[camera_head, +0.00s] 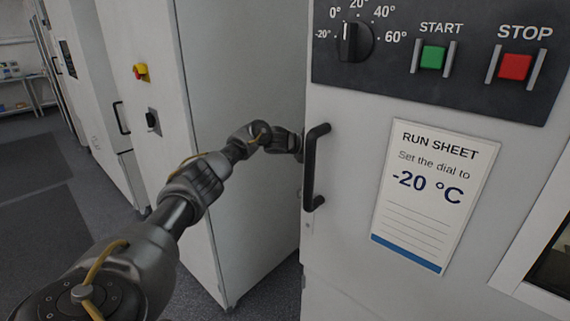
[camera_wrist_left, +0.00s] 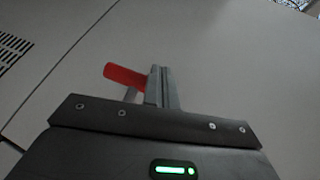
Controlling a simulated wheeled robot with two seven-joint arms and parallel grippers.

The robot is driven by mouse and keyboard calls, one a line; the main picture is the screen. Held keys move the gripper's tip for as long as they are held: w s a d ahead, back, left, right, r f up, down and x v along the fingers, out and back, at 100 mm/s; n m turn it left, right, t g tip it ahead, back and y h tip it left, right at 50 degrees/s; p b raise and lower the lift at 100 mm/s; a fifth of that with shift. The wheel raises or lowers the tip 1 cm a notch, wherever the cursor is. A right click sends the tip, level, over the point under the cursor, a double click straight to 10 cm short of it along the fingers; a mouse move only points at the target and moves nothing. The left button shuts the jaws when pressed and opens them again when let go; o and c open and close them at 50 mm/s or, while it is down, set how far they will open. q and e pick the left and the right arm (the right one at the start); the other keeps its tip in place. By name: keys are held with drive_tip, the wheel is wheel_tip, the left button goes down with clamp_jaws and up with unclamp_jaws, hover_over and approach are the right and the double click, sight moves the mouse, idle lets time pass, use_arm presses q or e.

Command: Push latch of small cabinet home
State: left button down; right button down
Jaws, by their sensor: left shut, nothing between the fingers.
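A red latch lever (camera_wrist_left: 124,75) shows in the left wrist view, sticking out to the left of my left gripper's fingers (camera_wrist_left: 165,72) against a grey panel. The fingers are shut and empty, and their tips are beside or against the lever; I cannot tell whether they touch. A short grey metal piece shows under the lever. In the head view my left arm reaches across to the left edge of the cabinet with the run sheet (camera_head: 432,260). Its gripper and the latch are hidden there behind the cabinet's edge. My right gripper is not in view.
A black bar handle (camera_head: 310,168) stands out from the cabinet front, close to my left wrist. A control panel with a dial (camera_head: 352,42), green START button (camera_head: 433,57) and red STOP button (camera_head: 515,66) is above. A tall grey cabinet (camera_head: 245,215) stands behind my arm.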

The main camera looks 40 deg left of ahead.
use_arm(q)
drive_tip(key=shift+w+d, duration=0.4)
drive_tip(key=shift+d, duration=0.2)
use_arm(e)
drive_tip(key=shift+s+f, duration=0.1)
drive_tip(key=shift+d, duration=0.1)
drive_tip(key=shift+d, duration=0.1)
